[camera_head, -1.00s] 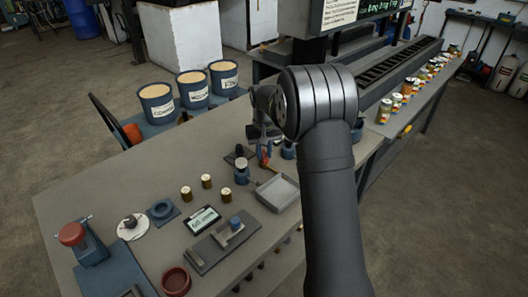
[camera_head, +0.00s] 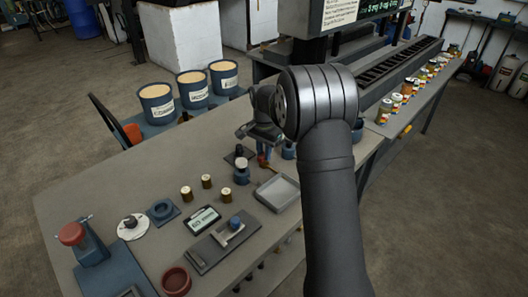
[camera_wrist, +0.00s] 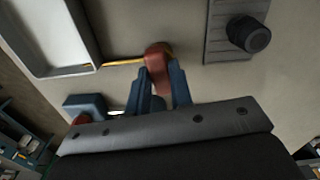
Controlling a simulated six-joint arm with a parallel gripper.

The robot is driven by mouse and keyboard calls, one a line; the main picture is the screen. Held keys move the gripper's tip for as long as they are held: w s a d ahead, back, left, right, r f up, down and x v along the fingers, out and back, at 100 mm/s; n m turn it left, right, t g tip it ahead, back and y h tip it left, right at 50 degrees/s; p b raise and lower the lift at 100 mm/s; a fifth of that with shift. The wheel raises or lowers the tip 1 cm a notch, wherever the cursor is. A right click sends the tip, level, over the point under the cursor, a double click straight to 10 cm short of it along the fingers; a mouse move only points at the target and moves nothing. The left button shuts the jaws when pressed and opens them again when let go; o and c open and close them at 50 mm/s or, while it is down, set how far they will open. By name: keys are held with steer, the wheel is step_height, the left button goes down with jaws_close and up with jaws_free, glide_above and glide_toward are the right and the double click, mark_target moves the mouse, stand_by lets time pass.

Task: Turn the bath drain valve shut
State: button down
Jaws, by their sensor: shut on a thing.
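A red-brown valve handle (camera_wrist: 157,58) sits at the end of a thin yellow pipe that runs from the pale grey tray (camera_wrist: 93,42) in the wrist view. I take it as the bath drain valve. My gripper (camera_wrist: 160,72) is shut on this handle, a blue finger on each side of it. In the head view the handle (camera_head: 263,160) shows just below my gripper (camera_head: 264,150), beside the tray (camera_head: 268,200). My arm and wrist hide part of the area around it. The exact angle of the handle is hard to tell.
A black knob (camera_wrist: 248,34) on a ribbed grey plate lies near the handle. A blue-and-white cylinder (camera_head: 241,173) stands close by.

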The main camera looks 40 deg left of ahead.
steer(key=shift+m, duration=0.9)
steer(key=c, duration=1.3)
jaws_free()
steer(key=shift+r, duration=0.15)
step_height(320, 180, up, 17)
steer(key=shift+r, duration=0.1)
step_height(320, 180, down, 18)
steer(key=shift+r, duration=0.2)
